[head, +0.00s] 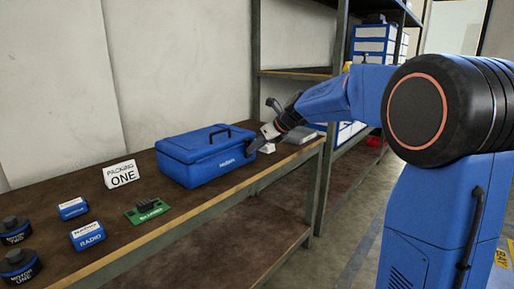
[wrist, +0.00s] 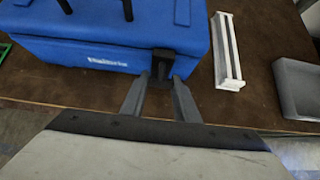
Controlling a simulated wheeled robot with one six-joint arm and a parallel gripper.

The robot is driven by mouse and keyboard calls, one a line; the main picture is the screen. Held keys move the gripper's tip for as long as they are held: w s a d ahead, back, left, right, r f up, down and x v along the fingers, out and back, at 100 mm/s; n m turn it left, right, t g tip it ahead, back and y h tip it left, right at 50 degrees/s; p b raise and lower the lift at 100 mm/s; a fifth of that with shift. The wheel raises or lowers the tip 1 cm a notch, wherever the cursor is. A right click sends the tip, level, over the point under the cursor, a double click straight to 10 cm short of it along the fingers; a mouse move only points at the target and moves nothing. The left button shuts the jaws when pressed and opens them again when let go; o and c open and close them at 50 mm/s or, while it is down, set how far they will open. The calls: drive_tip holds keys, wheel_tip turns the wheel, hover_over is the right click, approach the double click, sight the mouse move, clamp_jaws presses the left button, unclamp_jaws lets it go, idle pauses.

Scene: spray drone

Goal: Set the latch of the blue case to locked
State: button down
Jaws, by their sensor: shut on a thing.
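The blue case (head: 205,155) stands closed on the wooden bench, with a dark carry handle on its lid. It also shows in the wrist view (wrist: 95,45), where a black latch (wrist: 163,62) sits on its front face near the right corner. My gripper (wrist: 160,85) is at that latch, with its two grey fingers on either side of the latch's lower part and closed on it. In the head view my gripper (head: 262,140) is at the case's right end, and the latch is too small to make out there. I cannot tell whether the latch is set to locked.
A white slotted bar (wrist: 228,50) and a grey tray (wrist: 298,85) lie right of the case. On the bench to the left are a PACKING ONE sign (head: 121,174), a green board (head: 147,211), blue radio boxes (head: 88,236) and black motors (head: 19,266).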

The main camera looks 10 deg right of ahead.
drive_tip(key=c, duration=1.4)
unclamp_jaws()
drive_tip(key=shift+o, duration=0.2)
drive_tip(key=v, duration=1.7)
drive_tip(key=shift+r, duration=0.25)
drive_tip(key=shift+d, duration=0.1)
drive_tip(key=s+f+n+g+h, duration=0.1)
drive_tip(key=s+f+n, duration=0.7)
drive_tip(key=s, duration=0.5)
drive_tip(key=s+f+n+g+h, duration=0.1)
drive_tip(key=s+f+n+h, duration=0.1)
drive_tip(key=s+f+n, duration=0.7)
drive_tip(key=s+a+f+n+g+h, duration=0.1)
drive_tip(key=s+f+n+h, duration=0.1)
drive_tip(key=s+f+n, duration=0.6)
drive_tip(key=s+n, duration=0.4)
drive_tip(key=s, duration=0.4)
drive_tip(key=shift+s+f, duration=0.2)
drive_tip(key=shift+s, duration=0.1)
